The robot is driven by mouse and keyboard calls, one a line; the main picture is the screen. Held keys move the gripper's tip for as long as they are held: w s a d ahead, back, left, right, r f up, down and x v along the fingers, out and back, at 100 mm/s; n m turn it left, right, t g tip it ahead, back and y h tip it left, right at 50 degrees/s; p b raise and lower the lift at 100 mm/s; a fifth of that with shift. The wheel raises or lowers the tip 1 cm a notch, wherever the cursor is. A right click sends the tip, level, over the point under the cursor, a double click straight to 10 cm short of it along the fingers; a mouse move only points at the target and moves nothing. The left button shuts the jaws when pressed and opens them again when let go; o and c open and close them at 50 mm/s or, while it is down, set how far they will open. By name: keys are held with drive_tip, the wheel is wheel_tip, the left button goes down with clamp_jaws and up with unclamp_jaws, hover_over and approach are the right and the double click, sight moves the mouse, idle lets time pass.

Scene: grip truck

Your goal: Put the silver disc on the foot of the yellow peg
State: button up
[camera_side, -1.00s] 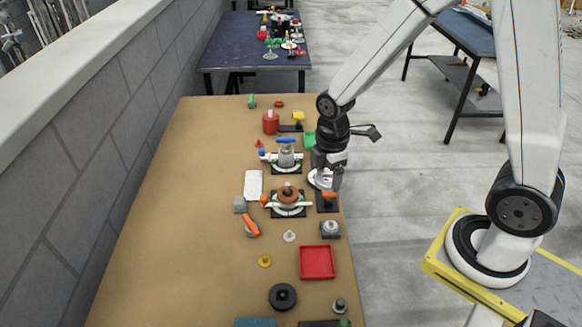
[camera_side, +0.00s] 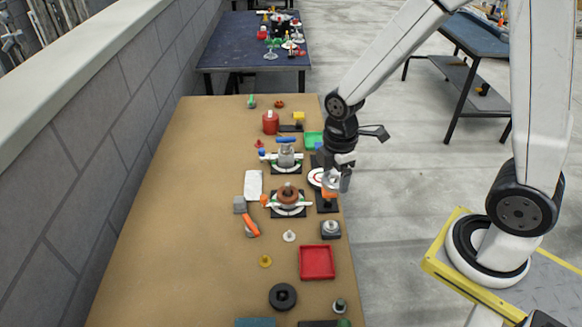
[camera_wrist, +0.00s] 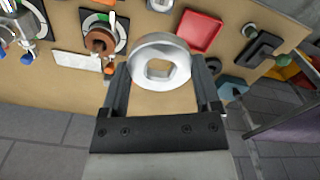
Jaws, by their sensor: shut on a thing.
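The silver disc (camera_wrist: 160,60) is a thick ring with a squarish hole. My gripper (camera_wrist: 163,80) is shut on it, one finger on each side, in the wrist view. In the side view my gripper (camera_side: 338,182) is over the right edge of the table, with the disc (camera_side: 331,184) small at its tips. The yellow peg (camera_side: 265,261) stands on the brown table, a short stub on a round foot, nearer the camera and left of my gripper. I cannot make out the peg in the wrist view.
A block with an orange top on a black base (camera_side: 327,208) is just below my gripper. A red tray (camera_side: 317,262), a pale peg (camera_side: 289,236) and a black ring (camera_side: 283,297) stand around the yellow peg. The table's left side is clear.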

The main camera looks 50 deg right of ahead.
drive_tip(key=shift+w+a, duration=0.1)
drive_tip(key=n, duration=0.6)
hover_over(265, 257)
wheel_tip(265, 257, down, 9)
drive_tip(key=shift+f, duration=0.15)
drive_tip(key=shift+f, duration=0.15)
drive_tip(key=shift+f, duration=2.35)
drive_tip(key=shift+f, duration=1.5)
idle(1.2)
drive_tip(key=o, duration=1.1)
